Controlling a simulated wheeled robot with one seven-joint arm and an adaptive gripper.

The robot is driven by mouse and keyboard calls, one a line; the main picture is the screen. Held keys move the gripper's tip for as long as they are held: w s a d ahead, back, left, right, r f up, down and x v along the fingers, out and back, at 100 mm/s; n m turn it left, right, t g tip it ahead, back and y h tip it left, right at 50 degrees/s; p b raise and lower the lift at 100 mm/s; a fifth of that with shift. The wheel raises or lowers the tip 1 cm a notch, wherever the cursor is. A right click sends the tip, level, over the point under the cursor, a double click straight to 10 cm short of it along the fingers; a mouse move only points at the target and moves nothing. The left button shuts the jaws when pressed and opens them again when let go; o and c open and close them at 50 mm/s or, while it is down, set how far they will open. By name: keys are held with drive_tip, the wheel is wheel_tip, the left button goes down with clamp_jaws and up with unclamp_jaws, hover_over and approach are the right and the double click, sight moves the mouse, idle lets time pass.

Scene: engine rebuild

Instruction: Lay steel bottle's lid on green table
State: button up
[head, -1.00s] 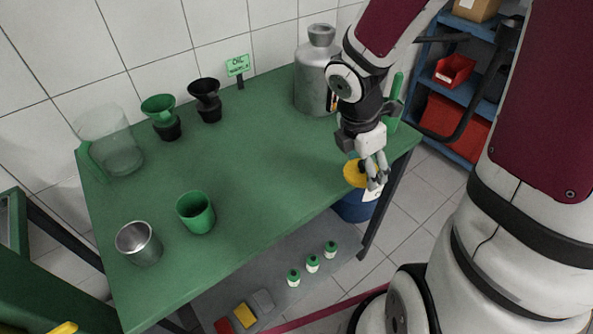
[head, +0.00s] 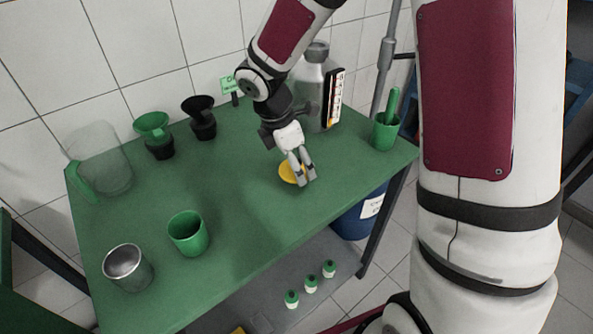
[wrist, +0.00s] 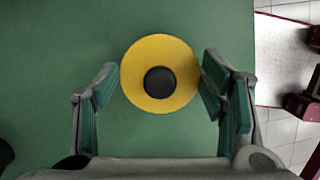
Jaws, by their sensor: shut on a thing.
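A round yellow lid (head: 289,173) with a black centre is between the fingers of my gripper (head: 302,170). In the wrist view the lid (wrist: 160,55) lies flat, face up, between the two finger pads of my gripper (wrist: 157,95). The green table (head: 240,200) is directly beneath; I cannot tell whether the lid touches it. The steel bottle (head: 312,75), grey with a narrow neck, stands at the back of the table, partly hidden by my arm.
A green cup (head: 187,235) and a steel cup (head: 127,268) stand at front left. A clear jug (head: 105,160), a green funnel (head: 153,130) and a black funnel (head: 201,118) stand behind. A green holder (head: 384,134) is at the right. The table's middle is clear.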

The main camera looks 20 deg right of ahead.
sight(285, 174)
drive_tip(key=shift+a+x, duration=0.15)
drive_tip(key=shift+x, duration=0.55)
drive_tip(key=shift+a+x, duration=0.15)
drive_tip(key=shift+x, duration=0.55)
drive_tip(key=shift+s+f, duration=0.15)
drive_tip(key=shift+f, duration=0.05)
drive_tip(key=o, duration=0.9)
drive_tip(key=shift+o, duration=0.2)
drive_tip(key=p+v, duration=0.1)
drive_tip(key=v, duration=1.1)
drive_tip(key=s+d+r+m+t, duration=0.1)
drive_tip(key=s+d+r+m, duration=0.3)
drive_tip(key=s+r+m, duration=0.7)
drive_tip(key=s+m+t+y, duration=0.2)
drive_tip(key=s+m, duration=0.6)
drive_tip(key=s, duration=0.5)
drive_tip(key=shift+s+a+y, duration=0.2)
drive_tip(key=shift+s+y, duration=0.2)
drive_tip(key=shift+y, duration=0.2)
